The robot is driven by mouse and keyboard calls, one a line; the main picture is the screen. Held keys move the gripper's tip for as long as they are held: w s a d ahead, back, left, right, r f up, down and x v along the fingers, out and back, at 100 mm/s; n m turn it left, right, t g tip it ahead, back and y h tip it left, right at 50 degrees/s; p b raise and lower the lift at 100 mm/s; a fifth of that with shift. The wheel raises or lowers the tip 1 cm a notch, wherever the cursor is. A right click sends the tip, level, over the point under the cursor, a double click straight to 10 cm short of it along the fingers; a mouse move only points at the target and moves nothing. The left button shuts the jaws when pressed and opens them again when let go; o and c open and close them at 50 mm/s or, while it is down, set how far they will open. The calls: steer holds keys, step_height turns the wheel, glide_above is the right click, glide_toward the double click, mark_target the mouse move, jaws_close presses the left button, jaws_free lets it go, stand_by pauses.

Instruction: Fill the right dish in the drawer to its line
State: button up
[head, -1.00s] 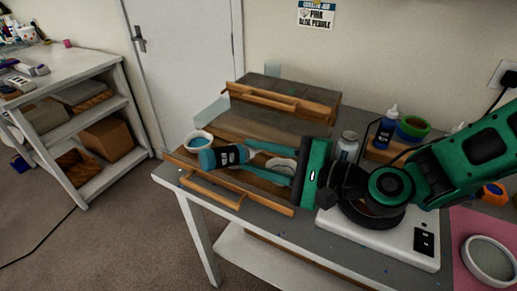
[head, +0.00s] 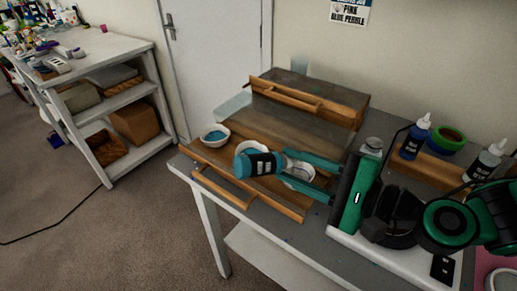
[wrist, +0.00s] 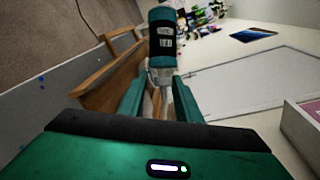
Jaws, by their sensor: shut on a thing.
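My gripper (head: 308,179) is shut on a teal bottle (head: 258,164) with a black label. In the head view the bottle lies tipped on its side over the open drawer (head: 275,206). In the wrist view the bottle (wrist: 163,35) extends beyond the fingertips, its pale narrow end between them. The right dish (head: 298,183) is white and sits under my fingers, which partly cover it; its line and fill level cannot be made out. The middle dish (head: 246,147) shows blue behind the bottle. The left dish (head: 215,141) also holds blue.
A wooden cabinet top (head: 310,105) stands behind the drawer. A clear jar (head: 372,147), a blue bottle (head: 414,138), a green tape roll (head: 446,140) and a white bottle (head: 484,162) stand to the right. A shelf unit (head: 120,100) is at the left, with open floor between.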

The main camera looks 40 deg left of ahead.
steer(key=shift+f, duration=0.1)
steer(key=shift+a+f, duration=0.15)
steer(key=shift+f, duration=0.55)
steer(key=shift+s, duration=0.1)
steer(key=c, duration=0.3)
steer(key=shift+c, duration=0.2)
stand_by(1.8)
jaws_close()
steer(key=shift+r, duration=0.1)
stand_by(1.4)
